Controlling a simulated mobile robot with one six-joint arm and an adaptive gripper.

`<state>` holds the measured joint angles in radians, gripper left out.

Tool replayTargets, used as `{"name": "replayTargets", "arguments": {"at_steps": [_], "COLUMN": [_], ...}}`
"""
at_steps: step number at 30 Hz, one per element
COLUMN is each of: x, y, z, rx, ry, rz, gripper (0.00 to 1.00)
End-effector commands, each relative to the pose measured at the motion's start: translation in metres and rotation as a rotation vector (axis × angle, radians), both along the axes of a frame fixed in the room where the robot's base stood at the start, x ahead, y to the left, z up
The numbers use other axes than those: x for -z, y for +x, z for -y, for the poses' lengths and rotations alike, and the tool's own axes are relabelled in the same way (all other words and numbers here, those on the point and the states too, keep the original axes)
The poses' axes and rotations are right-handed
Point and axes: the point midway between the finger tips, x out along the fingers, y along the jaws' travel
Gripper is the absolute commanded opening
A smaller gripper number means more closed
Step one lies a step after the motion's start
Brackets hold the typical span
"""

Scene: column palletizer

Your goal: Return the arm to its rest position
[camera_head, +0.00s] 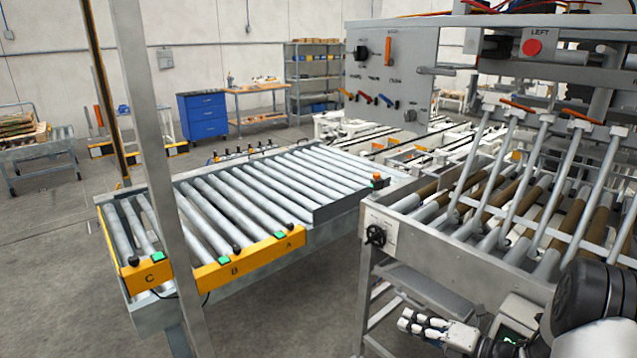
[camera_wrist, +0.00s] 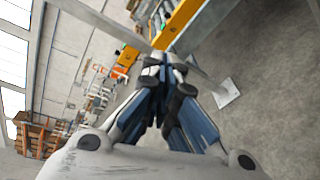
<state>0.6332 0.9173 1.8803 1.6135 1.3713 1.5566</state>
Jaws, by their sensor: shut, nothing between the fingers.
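My gripper (camera_head: 405,322) shows at the lower right of the head view, with its pale fingers pointing left. It is below and in front of the roller machine's frame and clear of the conveyor. In the wrist view my gripper (camera_wrist: 163,65) has its fingers drawn together with nothing between them. Part of my arm fills the lower right corner of the head view; the rest of it is out of the picture.
The roller conveyor (camera_head: 232,272) with its yellow A, B and C panels stands left of my gripper. The roller machine's grey frame (camera_head: 440,255) is close above it. A steel post (camera_head: 165,150) stands in front of the conveyor. Open concrete floor (camera_head: 55,280) lies at the left.

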Motion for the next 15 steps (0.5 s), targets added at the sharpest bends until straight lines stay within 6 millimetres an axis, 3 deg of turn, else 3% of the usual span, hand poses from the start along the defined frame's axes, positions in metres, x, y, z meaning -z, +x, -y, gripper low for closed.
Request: {"name": "replayTargets", "arguments": {"at_steps": [1, 6, 10, 15], "x": [-0.025, -0.079, -0.107, -0.131], "y": [-0.009, -0.062, -0.112, -0.180], "z": [-0.025, -0.092, -0.126, -0.147], "rx": [-0.105, -0.470, -0.753, -1.131], "ry": [-0.108, -0.469, -0.728, -1.043], "rz": [0.068, 0.325, 0.551, 0.874], "gripper": [0.00, 0.00, 0.00, 0.00]}}
